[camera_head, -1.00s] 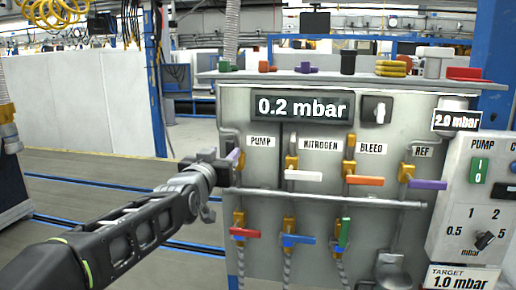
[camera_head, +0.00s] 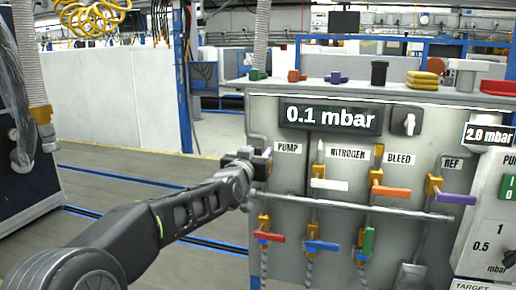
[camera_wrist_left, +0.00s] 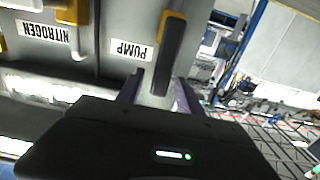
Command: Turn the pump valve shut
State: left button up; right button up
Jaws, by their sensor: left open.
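The pump valve's dark handle (camera_wrist_left: 170,55), with a yellow body behind it, shows in the left wrist view beside the PUMP label (camera_wrist_left: 132,49). My left gripper (camera_wrist_left: 158,92) is open, with one finger on each side of the handle's end; I cannot tell whether they touch it. In the head view my left gripper (camera_head: 258,160) is at the valve panel, just left of the PUMP label (camera_head: 289,148), and largely hides the pump valve. The panel display (camera_head: 331,118) reads 0.1 mbar. My right gripper is not in view.
Right of the pump are valves with white (camera_head: 329,184), orange (camera_head: 391,191) and purple (camera_head: 455,198) handles. Below are red (camera_head: 269,237), blue (camera_head: 322,246) and green (camera_head: 368,242) handles. A horizontal pipe (camera_head: 350,205) crosses the panel.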

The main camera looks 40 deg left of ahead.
pick_arm(q)
jog(key=shift+w, duration=0.1)
jog(key=shift+c, duration=0.4)
grip_shut()
dwell(1.0)
